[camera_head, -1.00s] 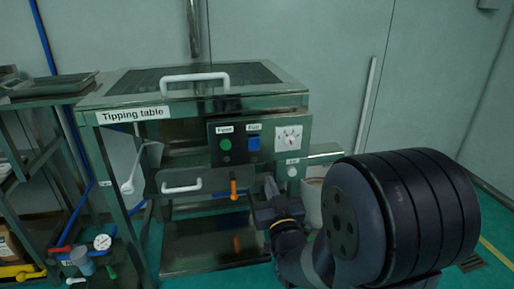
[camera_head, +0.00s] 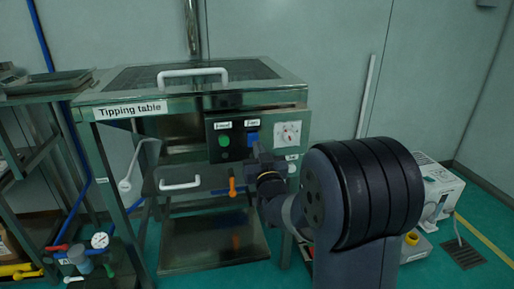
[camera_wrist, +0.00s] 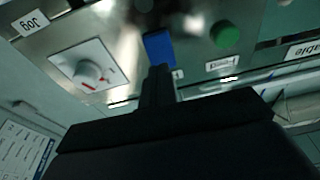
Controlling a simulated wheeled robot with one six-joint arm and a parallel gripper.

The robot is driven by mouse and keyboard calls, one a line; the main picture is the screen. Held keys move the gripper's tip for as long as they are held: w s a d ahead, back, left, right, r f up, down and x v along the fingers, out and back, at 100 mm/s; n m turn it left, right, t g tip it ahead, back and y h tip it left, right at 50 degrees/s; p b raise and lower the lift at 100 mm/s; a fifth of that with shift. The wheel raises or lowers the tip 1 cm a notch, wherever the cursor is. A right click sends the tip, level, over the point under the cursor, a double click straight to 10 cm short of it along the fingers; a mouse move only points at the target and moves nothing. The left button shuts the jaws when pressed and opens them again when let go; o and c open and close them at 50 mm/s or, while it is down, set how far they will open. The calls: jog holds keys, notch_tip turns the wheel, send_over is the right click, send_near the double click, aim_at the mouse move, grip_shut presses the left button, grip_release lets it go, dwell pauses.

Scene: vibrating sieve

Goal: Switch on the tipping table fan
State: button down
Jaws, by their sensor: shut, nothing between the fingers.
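The tipping table (camera_head: 190,98) stands ahead with a dark control panel below its top. The panel carries a green round button (camera_head: 224,141) and, to its right, a blue switch (camera_head: 252,139), each under a white label too blurred to read surely. My gripper (camera_head: 258,152) is shut and empty in front of the blue switch and partly covers it. In the wrist view, the shut fingertips (camera_wrist: 158,72) point at the near edge of the blue switch (camera_wrist: 159,47); I cannot tell whether they touch. The green button (camera_wrist: 226,35) is to the right.
A white dial (camera_head: 288,134) sits right of the blue switch, with a Jog label (camera_wrist: 30,22) beyond it in the wrist view. A white handle (camera_head: 180,184) and an orange lever (camera_head: 232,188) are below the panel. A shelf stands left.

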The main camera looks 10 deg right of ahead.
aim_at(254, 134)
jog(key=shift+x, duration=0.9)
jog(key=shift+r, duration=0.15)
jog(key=p, duration=0.1)
jog(key=r+g+p, duration=0.1)
jog(key=p, duration=0.1)
jog(key=shift+w+r, duration=0.3)
jog(key=shift+f+g, duration=0.3)
jog(key=shift+g, duration=0.1)
